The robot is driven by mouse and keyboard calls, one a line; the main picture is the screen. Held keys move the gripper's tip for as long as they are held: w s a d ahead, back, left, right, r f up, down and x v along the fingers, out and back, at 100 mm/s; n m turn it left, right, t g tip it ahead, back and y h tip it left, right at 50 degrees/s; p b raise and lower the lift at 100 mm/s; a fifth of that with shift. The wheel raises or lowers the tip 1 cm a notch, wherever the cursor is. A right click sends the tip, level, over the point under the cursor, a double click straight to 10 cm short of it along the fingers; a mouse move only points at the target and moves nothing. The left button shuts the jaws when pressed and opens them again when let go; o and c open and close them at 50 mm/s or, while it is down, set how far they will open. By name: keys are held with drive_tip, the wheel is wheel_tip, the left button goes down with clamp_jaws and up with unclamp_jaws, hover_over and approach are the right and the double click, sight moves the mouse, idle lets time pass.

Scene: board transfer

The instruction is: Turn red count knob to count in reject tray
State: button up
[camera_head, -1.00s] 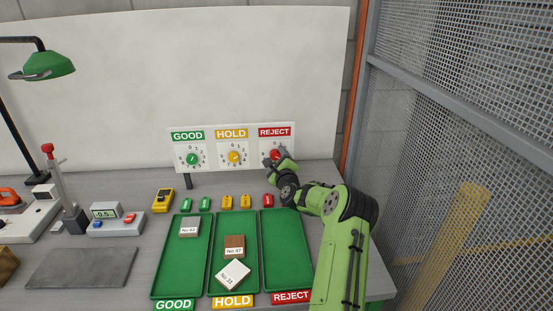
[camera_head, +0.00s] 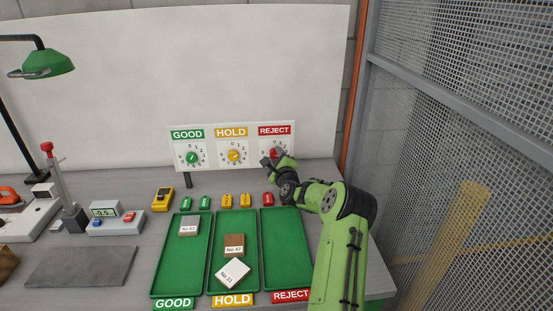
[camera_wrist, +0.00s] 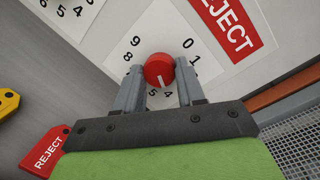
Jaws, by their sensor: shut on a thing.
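The red count knob (camera_head: 275,153) is on the white panel under the REJECT sign, at the panel's right end. In the wrist view the knob (camera_wrist: 159,68) shows between the fingertips, with its white mark toward the side where 5 and 4 show. My gripper (camera_wrist: 160,75) is shut on the knob; in the head view my gripper (camera_head: 271,161) is just below it and hides part of its dial. The reject tray (camera_head: 286,250) is green, at the right of the three trays, and shows no board in its visible part.
The good tray (camera_head: 170,262) holds one board and the hold tray (camera_head: 222,215) holds two. Green (camera_head: 194,158) and yellow (camera_head: 234,156) knobs sit left on the panel. Several coloured tags lie behind the trays. A mesh fence (camera_head: 460,120) stands at the right.

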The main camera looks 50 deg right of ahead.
drive_tip(key=n+b, duration=0.3)
drive_tip(key=n, duration=0.2)
drive_tip(key=shift+a+f+n+g, duration=0.1)
drive_tip(key=shift+n+g, duration=0.3)
drive_tip(key=n+b, duration=0.4)
drive_tip(key=shift+w+n+g, duration=0.1)
drive_tip(key=shift+n+g, duration=0.3)
drive_tip(key=n+g+h+b, duration=0.1)
drive_tip(key=n+b, duration=0.3)
drive_tip(key=shift+a+f+n, duration=0.1)
drive_tip(key=shift+a+n, duration=0.05)
drive_tip(key=shift+n, duration=0.15)
drive_tip(key=n+h+b, duration=0.1)
drive_tip(key=n+b, duration=0.2)
drive_tip(key=n, duration=0.2)
drive_tip(key=shift+g, duration=0.3)
drive_tip(key=o, duration=1)
drive_tip(key=shift+o, duration=0.2)
